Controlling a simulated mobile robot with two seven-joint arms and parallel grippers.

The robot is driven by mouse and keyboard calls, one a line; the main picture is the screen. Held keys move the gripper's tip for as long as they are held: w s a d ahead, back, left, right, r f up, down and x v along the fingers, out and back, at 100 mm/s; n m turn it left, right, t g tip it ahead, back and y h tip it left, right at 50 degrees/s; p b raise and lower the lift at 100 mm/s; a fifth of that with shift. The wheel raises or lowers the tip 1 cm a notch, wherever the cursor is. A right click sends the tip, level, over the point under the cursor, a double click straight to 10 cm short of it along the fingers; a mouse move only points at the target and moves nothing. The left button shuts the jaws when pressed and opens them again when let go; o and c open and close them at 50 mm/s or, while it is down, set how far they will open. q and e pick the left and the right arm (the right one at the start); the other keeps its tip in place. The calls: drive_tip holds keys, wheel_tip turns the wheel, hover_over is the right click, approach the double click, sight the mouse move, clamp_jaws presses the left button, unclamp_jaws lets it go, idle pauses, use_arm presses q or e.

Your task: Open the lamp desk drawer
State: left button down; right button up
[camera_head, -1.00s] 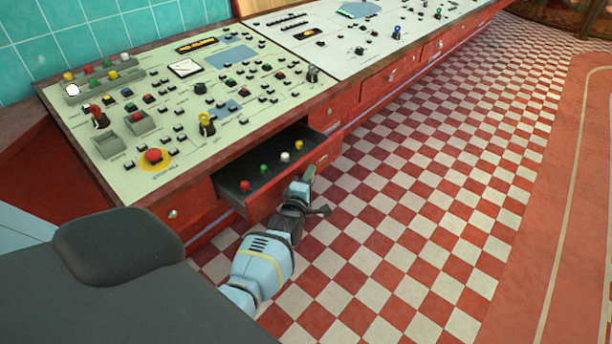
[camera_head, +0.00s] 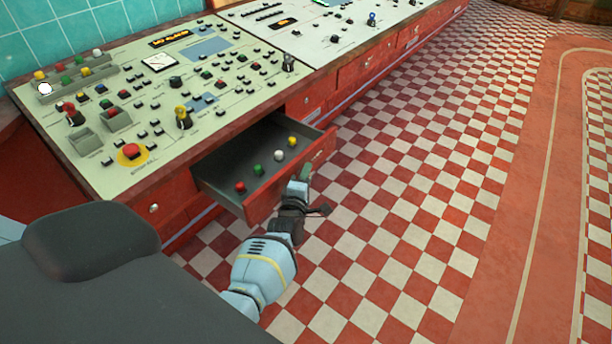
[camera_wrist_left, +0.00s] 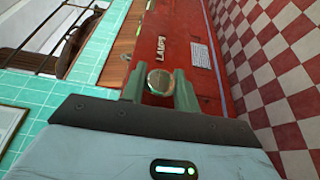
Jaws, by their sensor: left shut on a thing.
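The lamp desk drawer (camera_head: 213,187) is pulled well out of the red desk. Its grey inside holds several small lamps, red, green, white and yellow, in a row. In the left wrist view the red drawer front (camera_wrist_left: 191,45) carries the word LAMPS and a small label. My left gripper (camera_head: 304,178) is at the drawer front. In the left wrist view its two green fingers (camera_wrist_left: 160,85) are shut on a round metal knob (camera_wrist_left: 160,80). The head view hides the knob behind the gripper. My right gripper is not in view.
The desk top is a pale control panel (camera_head: 130,90) with buttons and knobs. Other shut drawers (camera_head: 360,70) line the desk front to the right. The red and white checked floor (camera_head: 410,180) in front of the desk is clear.

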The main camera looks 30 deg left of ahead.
use_arm(q)
drive_tip(key=c, duration=1.1)
unclamp_jaws()
drive_tip(key=p+v, duration=0.1)
drive_tip(key=v, duration=0.6)
drive_tip(key=shift+s, duration=0.4)
drive_tip(key=shift+d, duration=0.1)
